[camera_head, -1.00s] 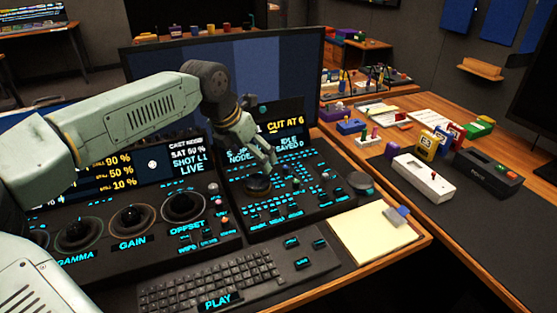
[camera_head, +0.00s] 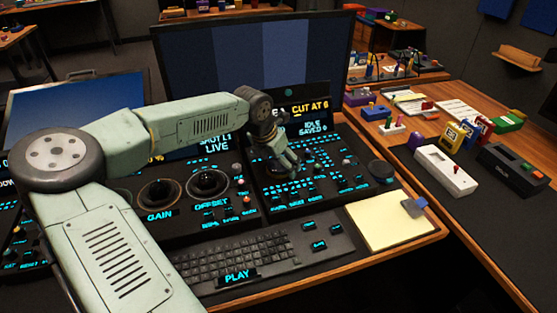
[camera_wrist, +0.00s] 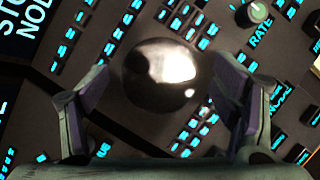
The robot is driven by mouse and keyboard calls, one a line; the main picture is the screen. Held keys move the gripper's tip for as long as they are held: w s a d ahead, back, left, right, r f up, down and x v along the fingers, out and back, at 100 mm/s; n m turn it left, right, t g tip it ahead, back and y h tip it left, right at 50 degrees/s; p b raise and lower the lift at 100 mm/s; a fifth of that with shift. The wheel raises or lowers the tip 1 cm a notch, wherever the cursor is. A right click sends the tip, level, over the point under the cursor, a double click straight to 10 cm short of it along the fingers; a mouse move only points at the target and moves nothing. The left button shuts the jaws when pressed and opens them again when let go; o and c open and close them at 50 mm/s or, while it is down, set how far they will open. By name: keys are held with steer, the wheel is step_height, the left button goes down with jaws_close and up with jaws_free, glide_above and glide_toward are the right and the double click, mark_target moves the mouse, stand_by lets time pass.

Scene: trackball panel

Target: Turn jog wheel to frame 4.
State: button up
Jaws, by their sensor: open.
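My gripper (camera_head: 284,166) is over the right-hand control panel (camera_head: 330,196). In the wrist view my gripper (camera_wrist: 165,95) is open, with one finger on each side of a shiny round dome (camera_wrist: 160,77). Gaps show between the dome and both fingers; I cannot tell their height difference. In the head view my fingers mostly hide this round control. No label names it as the jog wheel. A separate dark round disc (camera_head: 381,170) sits at the panel's right edge. The panel's screen (camera_head: 312,113) reads CUT AT 6, IDLE and SAVED 0; its left part is hidden.
Small lit keys surround the dome, and a RATE knob (camera_wrist: 254,12) stands nearby in the wrist view. A keyboard (camera_head: 255,252) and notepad (camera_head: 392,222) lie in front. A monitor (camera_head: 250,60) stands behind.

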steer(key=c, duration=1.2)
steer(key=shift+o, duration=0.2)
steer(key=m+g+h, duration=0.1)
steer(key=m, duration=0.3)
steer(key=shift+w+m+b, duration=0.1)
steer(key=shift+m+b, duration=0.2)
steer(key=shift+b, duration=0.1)
steer(key=m+g, duration=0.2)
steer(key=m, duration=0.2)
steer(key=shift+m+h+b, duration=0.3)
steer(key=shift+h, duration=0.1)
steer(key=m+g, duration=0.2)
steer(key=m, duration=0.2)
steer(key=shift+w+m, duration=0.1)
steer(key=shift+m, duration=0.2)
steer(key=shift+m+g+y, duration=0.5)
steer(key=shift+m+g, duration=0.2)
steer(key=shift+m, duration=1.3)
